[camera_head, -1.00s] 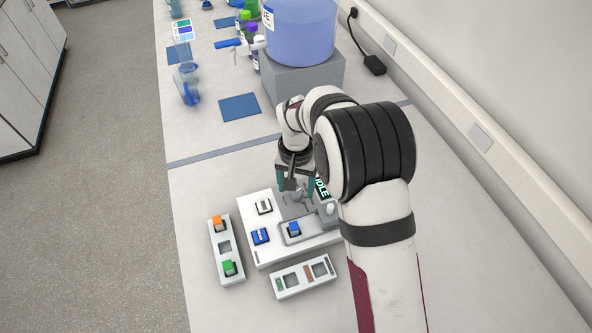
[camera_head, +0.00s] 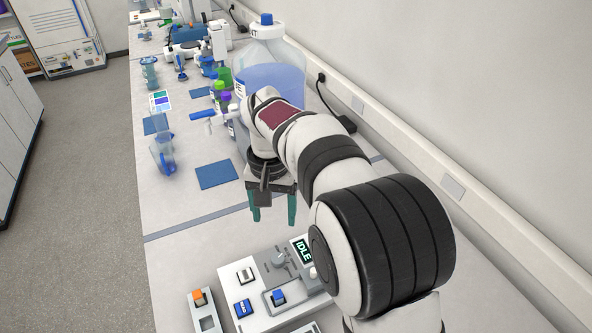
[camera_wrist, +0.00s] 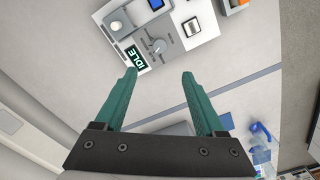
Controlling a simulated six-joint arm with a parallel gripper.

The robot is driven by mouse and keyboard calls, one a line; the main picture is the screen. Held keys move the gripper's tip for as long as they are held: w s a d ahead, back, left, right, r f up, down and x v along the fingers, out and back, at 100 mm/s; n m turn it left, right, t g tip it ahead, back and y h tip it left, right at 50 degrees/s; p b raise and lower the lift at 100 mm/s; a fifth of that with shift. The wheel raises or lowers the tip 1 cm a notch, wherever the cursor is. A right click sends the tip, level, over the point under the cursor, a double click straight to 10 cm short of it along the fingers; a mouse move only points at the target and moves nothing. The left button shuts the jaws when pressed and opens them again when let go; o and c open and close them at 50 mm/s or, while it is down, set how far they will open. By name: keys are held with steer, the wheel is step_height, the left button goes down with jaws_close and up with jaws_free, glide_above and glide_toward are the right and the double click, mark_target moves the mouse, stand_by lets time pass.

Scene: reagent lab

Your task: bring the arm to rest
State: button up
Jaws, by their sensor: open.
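My gripper (camera_head: 273,216) is open and empty, with its two teal fingers pointing down above the bench, behind the control box. In the wrist view, my gripper (camera_wrist: 160,75) shows both fingers spread with nothing between them. The white control box (camera_head: 242,267) sits below and in front of it, with a small screen reading IDLE (camera_head: 302,250), a knob and blue and white buttons. The box also shows in the wrist view (camera_wrist: 172,55), apart from the fingertips. My arm hides the right part of the box.
A large clear bottle of blue liquid (camera_head: 270,85) stands close behind my arm. A blue mat (camera_head: 216,175) and a blue-tinted vessel (camera_head: 162,155) lie to the left. A holder with an orange block (camera_head: 198,297) is at the front left. The wall trunking (camera_head: 405,150) runs along the right.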

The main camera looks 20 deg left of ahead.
steer(key=s+d+r+m, duration=0.1)
steer(key=s+d+r, duration=0.1)
steer(key=d, duration=0.4)
steer(key=s+d+r+m, duration=0.1)
steer(key=s+d+r, duration=0.1)
steer(key=d, duration=0.3)
steer(key=s+d+f+m+y, duration=0.1)
steer(key=s+d+m, duration=0.2)
steer(key=s+d, duration=0.4)
steer(key=s+d+f+m, duration=0.1)
steer(key=s+d+m, duration=0.1)
steer(key=s+d, duration=0.5)
steer(key=s, duration=0.4)
steer(key=shift+s+f+m+y, duration=0.2)
steer(key=shift+s+m+y, duration=0.15)
steer(key=shift+m+y, duration=0.05)
